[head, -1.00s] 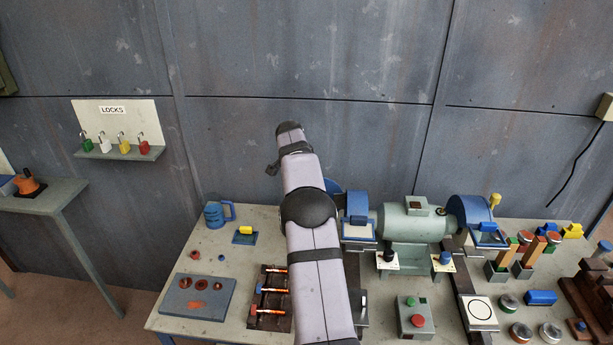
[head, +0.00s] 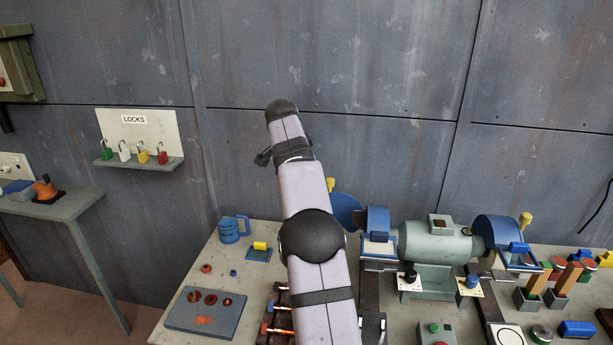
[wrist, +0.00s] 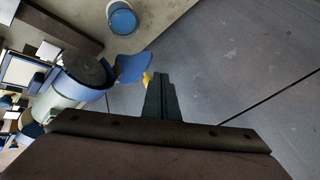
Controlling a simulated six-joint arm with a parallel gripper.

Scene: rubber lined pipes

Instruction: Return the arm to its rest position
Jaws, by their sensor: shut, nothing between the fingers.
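My arm rises from the bottom middle of the head view, above the workbench (head: 196,269), with its upper part in front of the grey wall. My gripper (head: 262,158) shows small and dark near the top of the arm, left of its end. In the wrist view my gripper (wrist: 160,80) has its fingers together, with nothing between them. The fingers point toward the wall and are clear of the bench grinder (head: 428,240), which also shows at the left of the wrist view (wrist: 75,85).
The locks shelf (head: 140,162) hangs on the wall. Switches and blocks crowd the right. The space before the wall is free.

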